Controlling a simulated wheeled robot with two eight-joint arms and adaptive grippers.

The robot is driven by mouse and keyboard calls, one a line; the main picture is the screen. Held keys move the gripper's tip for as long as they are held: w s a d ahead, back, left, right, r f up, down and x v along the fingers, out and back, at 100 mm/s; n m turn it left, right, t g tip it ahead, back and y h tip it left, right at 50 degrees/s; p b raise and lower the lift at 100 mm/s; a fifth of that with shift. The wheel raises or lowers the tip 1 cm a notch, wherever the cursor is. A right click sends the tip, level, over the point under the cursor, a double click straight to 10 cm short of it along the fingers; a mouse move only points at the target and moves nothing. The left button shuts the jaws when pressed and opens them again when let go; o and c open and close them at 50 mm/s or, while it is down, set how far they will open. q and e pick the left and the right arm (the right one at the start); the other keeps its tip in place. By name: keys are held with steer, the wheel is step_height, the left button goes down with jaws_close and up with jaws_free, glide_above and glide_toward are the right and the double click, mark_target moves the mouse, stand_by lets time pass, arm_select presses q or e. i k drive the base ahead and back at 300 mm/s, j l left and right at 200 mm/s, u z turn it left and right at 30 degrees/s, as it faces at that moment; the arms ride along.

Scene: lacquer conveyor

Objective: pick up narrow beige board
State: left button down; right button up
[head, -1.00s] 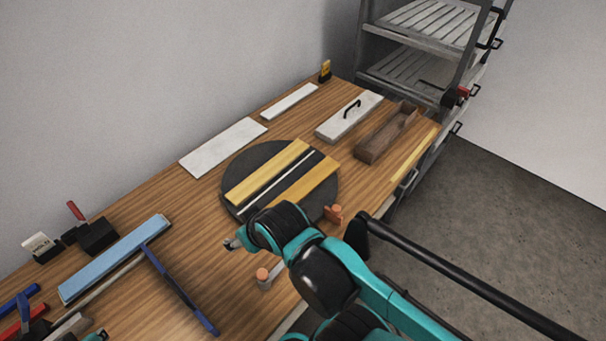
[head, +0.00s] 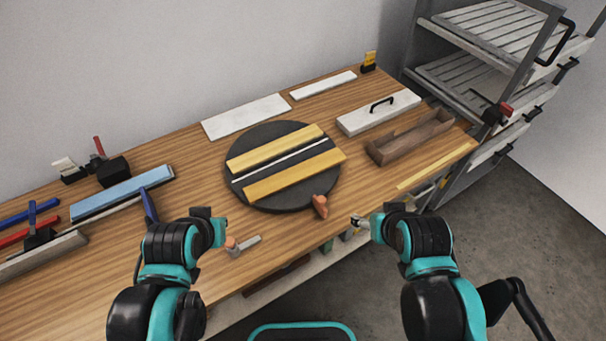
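A thin, narrow beige strip (head: 437,166) lies along the front edge of the wooden table at the right. Two wider yellow-beige boards, a rear one (head: 275,148) and a front one (head: 294,175), lie on a round dark disc (head: 234,188) with a thin white strip (head: 279,160) between them. My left gripper (head: 222,232) is above the table's front part, close to a small wooden-knobbed tool (head: 247,244). My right gripper (head: 361,222) is just off the table's front edge, below the strip and apart from it. Neither gripper's finger opening shows clearly.
A wooden-knobbed piece (head: 320,206) sits by the disc. A blue block (head: 122,192) and tools crowd the left. A grey rack (head: 465,75) stands at right.

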mark_target(268, 187)
steer(key=k+l+u, duration=0.25)
steer(key=k, duration=0.3)
steer(key=k+j+u, duration=0.1)
steer(key=k+u, duration=0.15)
steer(key=k, duration=0.3)
